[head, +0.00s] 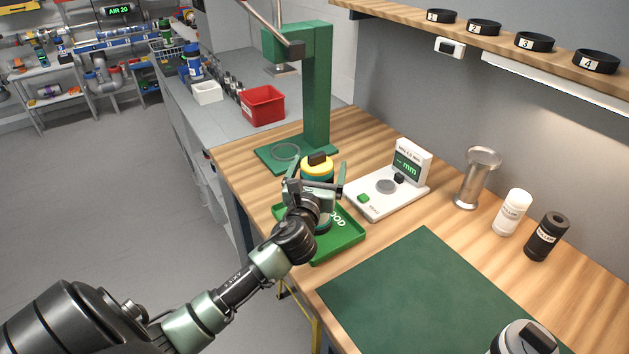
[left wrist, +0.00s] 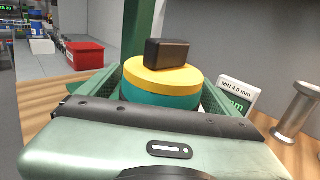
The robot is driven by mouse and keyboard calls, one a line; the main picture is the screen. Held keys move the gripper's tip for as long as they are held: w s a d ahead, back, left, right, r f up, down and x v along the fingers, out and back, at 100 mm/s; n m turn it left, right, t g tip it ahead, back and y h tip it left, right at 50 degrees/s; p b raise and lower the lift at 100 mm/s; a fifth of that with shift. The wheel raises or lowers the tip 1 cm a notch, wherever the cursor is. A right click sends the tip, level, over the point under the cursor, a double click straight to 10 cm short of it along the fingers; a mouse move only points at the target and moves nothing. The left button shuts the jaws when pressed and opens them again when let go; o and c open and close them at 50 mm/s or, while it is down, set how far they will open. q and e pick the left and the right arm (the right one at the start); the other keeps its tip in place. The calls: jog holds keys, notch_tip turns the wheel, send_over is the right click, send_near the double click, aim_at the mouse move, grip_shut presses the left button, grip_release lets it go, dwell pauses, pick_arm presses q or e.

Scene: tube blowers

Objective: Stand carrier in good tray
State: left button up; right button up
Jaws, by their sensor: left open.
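The carrier, a teal cylinder with a yellow top and a black block on it (head: 317,167), stands upright at the green good tray (head: 352,237). The carrier also shows close up in the left wrist view (left wrist: 163,82). My left gripper (head: 314,188) is open, with its fingers on both sides of the carrier. My gripper and wrist hide the carrier's lower part and part of the tray, so its base contact cannot be seen clearly. My right gripper is not clearly in view.
A green press (head: 316,90) stands behind the tray. A white gauge (head: 388,190) is right of it. A green mat (head: 425,290) lies in front. A metal stand (head: 475,180), a white bottle (head: 512,212) and a black bottle (head: 546,236) stand at the right.

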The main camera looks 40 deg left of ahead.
pick_arm(q)
jog(key=b+v, duration=0.1)
jog(key=v, duration=1)
jog(key=shift+s+b, duration=0.2)
jog(key=shift+b, duration=0.15)
jog(key=shift+d+f, duration=0.1)
